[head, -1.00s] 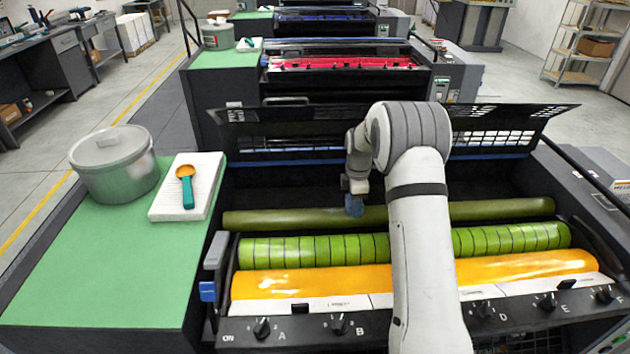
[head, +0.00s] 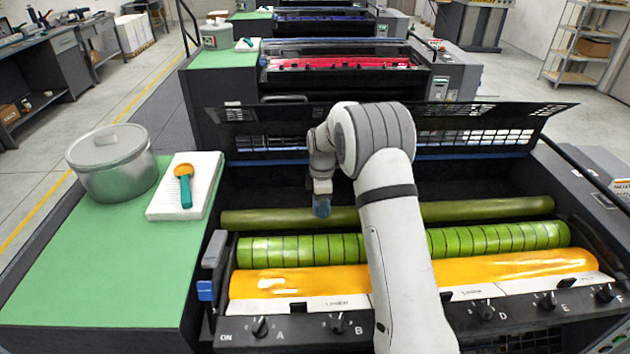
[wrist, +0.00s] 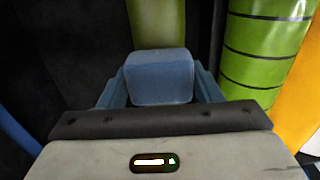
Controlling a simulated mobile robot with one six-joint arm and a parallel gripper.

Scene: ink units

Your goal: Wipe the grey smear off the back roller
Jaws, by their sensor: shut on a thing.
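The back roller (head: 440,212) is a long olive-green bar behind the banded green roller. It also shows at the top of the wrist view (wrist: 155,22), running away beyond the pad. My gripper (head: 321,200) is shut on a blue pad (wrist: 160,78), which sits between its two blue fingers. In the head view the pad (head: 321,208) is over the left part of the back roller; I cannot tell whether it touches. I cannot make out a grey smear on the visible roller; the pad and my arm hide parts of it.
The banded green roller (head: 490,238) and the yellow roller (head: 520,264) lie in front. A raised guard (head: 240,125) stands behind. On the green side table (head: 90,270) are a lidded grey tub (head: 112,165) and a white pad (head: 206,180) with an orange-and-teal tool (head: 185,183).

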